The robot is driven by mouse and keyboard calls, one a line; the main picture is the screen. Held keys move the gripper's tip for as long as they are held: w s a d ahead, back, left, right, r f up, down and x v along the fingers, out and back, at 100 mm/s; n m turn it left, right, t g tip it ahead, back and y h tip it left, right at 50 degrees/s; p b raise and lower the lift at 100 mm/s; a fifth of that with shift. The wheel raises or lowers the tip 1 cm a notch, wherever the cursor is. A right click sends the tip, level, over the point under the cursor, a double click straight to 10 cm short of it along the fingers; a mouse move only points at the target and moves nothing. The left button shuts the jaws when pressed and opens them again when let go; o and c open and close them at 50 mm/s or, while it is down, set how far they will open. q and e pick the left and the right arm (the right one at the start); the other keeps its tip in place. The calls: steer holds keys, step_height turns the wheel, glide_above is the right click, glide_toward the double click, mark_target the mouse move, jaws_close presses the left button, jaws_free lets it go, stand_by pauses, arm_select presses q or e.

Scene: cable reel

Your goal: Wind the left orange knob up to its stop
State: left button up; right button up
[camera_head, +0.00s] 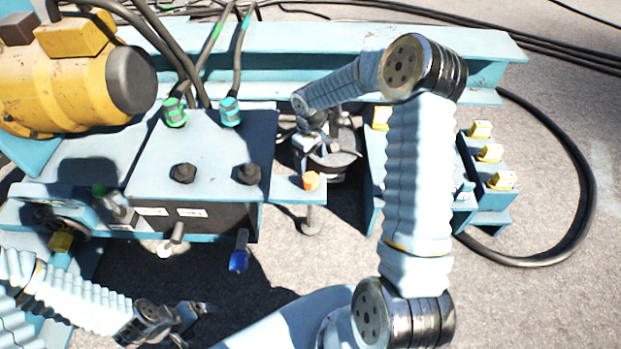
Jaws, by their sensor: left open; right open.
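One orange knob (310,181) shows, on a small blue plate at the right side of the blue valve box (200,148). A second orange knob is not visible, so I cannot tell whether this is the left one. My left gripper (190,318) is open and empty at the lower left, in front of the box and well apart from the orange knob. My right gripper (303,143) is behind and above the orange knob, next to the box's right edge. It appears apart from the knob; its fingers are small and partly lost in dark clutter.
Two black knobs (183,173) sit on the box top. A blue-tipped lever (239,259) and a white-tipped lever (166,248) stick out in front. A yellow motor (70,85) stands at the left. Yellow-topped blocks (489,153) and a black cable (585,190) lie right.

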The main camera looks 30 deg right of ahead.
mark_target(311, 177)
step_height(311, 177, down, 9)
steer(key=shift+f, duration=0.15)
steer(key=shift+c, duration=0.2)
steer(key=c, duration=1)
